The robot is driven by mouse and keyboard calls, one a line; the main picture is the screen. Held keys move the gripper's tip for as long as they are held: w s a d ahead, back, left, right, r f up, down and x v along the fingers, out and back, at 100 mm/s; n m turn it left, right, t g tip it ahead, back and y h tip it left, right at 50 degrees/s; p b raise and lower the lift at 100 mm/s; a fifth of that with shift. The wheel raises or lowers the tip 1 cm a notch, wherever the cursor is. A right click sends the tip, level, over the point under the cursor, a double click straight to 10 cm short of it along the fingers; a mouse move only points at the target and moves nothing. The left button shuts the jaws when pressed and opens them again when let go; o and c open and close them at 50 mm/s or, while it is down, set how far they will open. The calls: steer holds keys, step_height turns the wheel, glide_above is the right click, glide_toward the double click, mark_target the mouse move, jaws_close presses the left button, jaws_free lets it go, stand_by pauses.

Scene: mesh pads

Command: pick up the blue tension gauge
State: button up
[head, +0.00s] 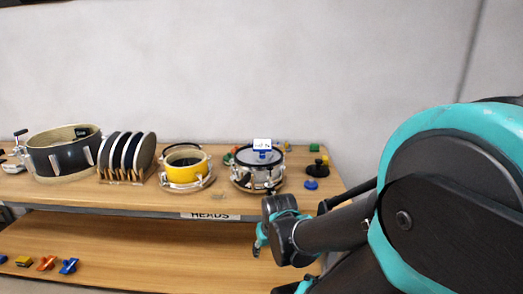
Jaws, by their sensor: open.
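A small blue object with a white upright face (262,148) stands on top of the silver drum (247,176); it may be the blue tension gauge. A low blue knob-like piece (310,184) lies on the upper shelf to the right of that drum. The pieces are too small here to tell for sure which one is the gauge. My gripper (258,244) hangs in front of the shelf edge, below the silver drum in the picture. It is open and apart from both blue pieces. My wrist covers part of the shelf's front edge.
A yellow drum (184,172), a rack of round heads (127,154) and a large black drum (62,157) line the upper shelf (225,207). A black piece (317,168) stands near its right end. Small coloured clips (46,263) lie on the lower shelf.

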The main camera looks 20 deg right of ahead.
steer(key=shift+o, duration=0.6)
steer(key=shift+o, duration=1.2)
steer(key=shift+w+r, duration=0.25)
steer(key=shift+w, duration=0.05)
steer(key=o, duration=0.7)
steer(key=shift+m+t+h, duration=0.4)
steer(key=shift+m+t, duration=0.1)
steer(key=shift+m, duration=0.2)
steer(key=w+r, duration=0.4)
steer(key=w+d+r, duration=0.1)
steer(key=w+r, duration=0.3)
steer(key=w, duration=0.1)
steer(key=w+d+r, duration=0.1)
steer(key=w+r, duration=0.3)
steer(key=shift+w+d, duration=0.2)
steer(key=shift+w, duration=0.15)
steer(key=shift+o, duration=0.2)
steer(key=m+t+h, duration=0.1)
steer(key=m, duration=0.1)
glide_toward(262, 145)
steer(key=x, duration=1.1)
steer(key=shift+w+d, duration=0.15)
